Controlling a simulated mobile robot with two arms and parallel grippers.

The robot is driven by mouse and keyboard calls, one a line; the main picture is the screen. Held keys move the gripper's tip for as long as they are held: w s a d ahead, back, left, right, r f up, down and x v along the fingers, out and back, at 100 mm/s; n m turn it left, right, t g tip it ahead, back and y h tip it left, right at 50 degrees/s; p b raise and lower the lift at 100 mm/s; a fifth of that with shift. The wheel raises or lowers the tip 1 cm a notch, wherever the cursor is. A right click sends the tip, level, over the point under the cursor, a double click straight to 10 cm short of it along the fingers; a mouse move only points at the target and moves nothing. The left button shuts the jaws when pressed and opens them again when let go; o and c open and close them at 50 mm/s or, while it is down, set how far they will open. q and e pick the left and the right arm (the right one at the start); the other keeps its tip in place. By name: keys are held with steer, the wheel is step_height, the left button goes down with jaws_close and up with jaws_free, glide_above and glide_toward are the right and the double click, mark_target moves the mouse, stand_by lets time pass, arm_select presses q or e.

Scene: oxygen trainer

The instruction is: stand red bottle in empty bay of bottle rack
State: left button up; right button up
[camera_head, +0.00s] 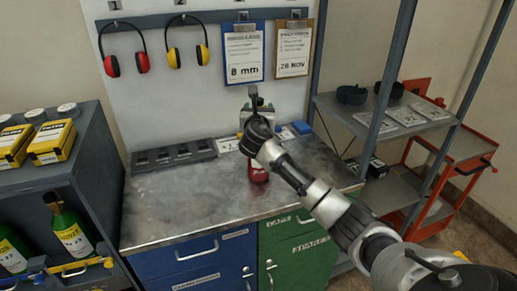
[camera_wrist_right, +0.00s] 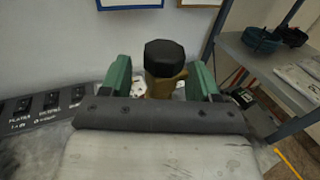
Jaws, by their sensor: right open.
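The red bottle (camera_head: 258,174) stands on the metal bench; only its lower part shows below my wrist in the head view. In the right wrist view a black cap on a brass valve (camera_wrist_right: 164,68) stands between the two green fingers of my right gripper (camera_wrist_right: 160,80). The fingers are apart, with gaps beside the valve. In the head view my right gripper (camera_head: 256,112) is over the bench, largely hidden by its own wrist. The bottle rack (camera_head: 112,215) at left holds green bottles (camera_head: 72,234) with yellow labels. An empty bay cannot be made out. My left gripper is out of view.
Yellow boxes (camera_head: 52,141) sit on the rack's top. A dark tray (camera_head: 173,155) lies at the bench's back left and a blue block (camera_head: 301,128) at the back right. Open shelving (camera_head: 345,115) stands right. The bench's left front is clear.

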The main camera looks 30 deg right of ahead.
jaws_close()
stand_by(0.3)
steer(key=shift+r, duration=0.2)
steer(key=shift+r, duration=0.1)
